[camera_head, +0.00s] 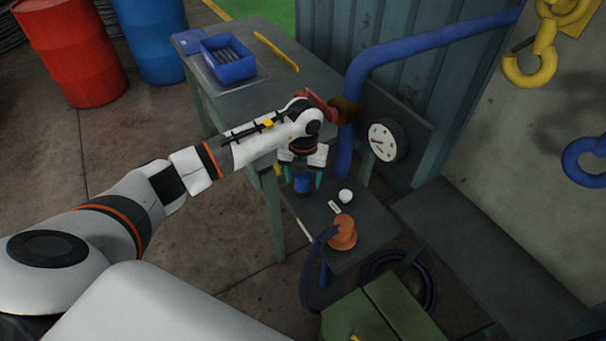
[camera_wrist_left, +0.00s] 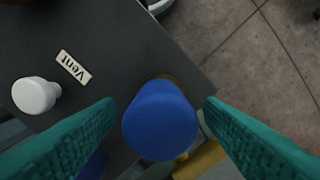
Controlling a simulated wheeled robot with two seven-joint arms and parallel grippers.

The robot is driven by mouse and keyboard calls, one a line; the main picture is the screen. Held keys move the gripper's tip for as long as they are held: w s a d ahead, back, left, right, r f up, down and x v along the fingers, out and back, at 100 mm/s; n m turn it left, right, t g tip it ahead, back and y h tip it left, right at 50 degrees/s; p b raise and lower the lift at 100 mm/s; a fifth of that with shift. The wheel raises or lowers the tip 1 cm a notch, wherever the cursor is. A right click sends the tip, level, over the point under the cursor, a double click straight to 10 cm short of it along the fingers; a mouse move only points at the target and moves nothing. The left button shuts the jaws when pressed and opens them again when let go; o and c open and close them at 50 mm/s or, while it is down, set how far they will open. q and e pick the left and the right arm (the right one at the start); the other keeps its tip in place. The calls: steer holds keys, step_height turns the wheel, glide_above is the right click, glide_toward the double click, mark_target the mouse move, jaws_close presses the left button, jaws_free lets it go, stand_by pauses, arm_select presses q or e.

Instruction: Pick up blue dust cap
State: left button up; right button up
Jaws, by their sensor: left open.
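The blue dust cap (camera_wrist_left: 160,120) is a round blue piece near the edge of a dark shelf (camera_wrist_left: 110,50). In the head view the blue cap (camera_head: 303,184) shows just below my left gripper (camera_head: 302,176). In the left wrist view my left gripper (camera_wrist_left: 160,112) has its two green fingers apart, one on each side of the cap, with gaps between them and it. The cap's underside is hidden. A white label reading "Vent" (camera_wrist_left: 74,66) and a white knob (camera_wrist_left: 36,95) lie on the shelf to its left. My right gripper is not in view.
An orange drum-like piece (camera_head: 343,233) stands on the shelf near a dark strap. A blue pipe (camera_head: 345,130) and a round gauge (camera_head: 383,141) are behind. A table with a blue bin (camera_head: 228,68) stands at the back. Red and blue barrels are at upper left.

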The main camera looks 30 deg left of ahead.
arm_select(q)
steer(key=shift+f, duration=0.55)
steer(key=c, duration=1)
steer(key=shift+r, duration=0.15)
